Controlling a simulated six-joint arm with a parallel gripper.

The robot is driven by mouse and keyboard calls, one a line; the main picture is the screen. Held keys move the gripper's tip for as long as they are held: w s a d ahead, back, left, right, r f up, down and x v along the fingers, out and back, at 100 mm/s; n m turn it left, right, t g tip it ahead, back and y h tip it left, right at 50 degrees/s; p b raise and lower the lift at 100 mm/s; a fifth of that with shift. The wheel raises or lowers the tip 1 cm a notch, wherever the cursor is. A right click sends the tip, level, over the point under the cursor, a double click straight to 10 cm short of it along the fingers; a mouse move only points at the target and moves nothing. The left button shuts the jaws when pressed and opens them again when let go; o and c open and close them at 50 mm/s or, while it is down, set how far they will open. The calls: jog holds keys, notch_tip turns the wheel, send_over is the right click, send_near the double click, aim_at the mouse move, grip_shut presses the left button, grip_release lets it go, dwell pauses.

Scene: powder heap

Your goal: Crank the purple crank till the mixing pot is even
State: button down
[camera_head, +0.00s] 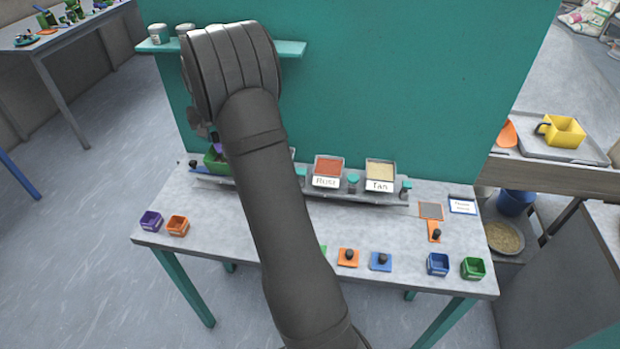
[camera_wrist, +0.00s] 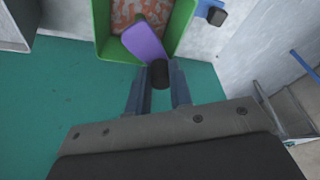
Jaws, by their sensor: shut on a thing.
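The mixing pot is a green square tub (camera_wrist: 102,35) at the top of the wrist view. The powder in it is mottled orange-red and pale, in uneven patches. The purple crank (camera_wrist: 143,42) is a flat arm reaching over the pot's near rim, with a black knob (camera_wrist: 161,72) at its near end. My gripper (camera_wrist: 161,84) is shut on that knob, one finger on each side. In the head view the green pot (camera_head: 212,162) shows at the table's back left, mostly hidden by my arm. A bit of the purple crank shows there too; my fingers are hidden.
A tray labelled Rust (camera_head: 327,168) and one labelled Tan (camera_head: 380,170) stand right of the pot. Purple (camera_head: 151,221) and orange (camera_head: 177,225) cups sit front left, blue (camera_head: 438,264) and green (camera_head: 473,268) cups front right. A teal panel (camera_head: 400,80) rises behind.

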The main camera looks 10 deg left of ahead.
jog(key=c, duration=1.4)
grip_release()
jog(key=shift+w+a+r+v, duration=0.15)
jog(key=shift+w+v, duration=0.1)
jog(key=shift+v, duration=0.95)
jog(key=shift+w+a+v, duration=0.15)
jog(key=shift+w+v, duration=0.1)
jog(key=shift+v, duration=1)
jog(key=shift+w+a+r+v, duration=0.15)
jog(key=shift+w+v, duration=0.1)
jog(key=shift+v, duration=0.95)
jog(key=shift+f, duration=0.2)
jog(key=x, duration=0.2)
jog(key=s+x, duration=0.1)
jog(key=x, duration=0.3)
jog(key=shift+s+d+f, duration=0.15)
jog(key=shift+d+f, duration=0.15)
jog(key=shift+f, duration=0.3)
jog(key=shift+s+a+f, duration=0.1)
jog(key=shift+s+f, duration=0.05)
jog(key=shift+f, duration=0.05)
jog(key=shift+s+a, duration=0.25)
jog(key=shift+s, duration=0.15)
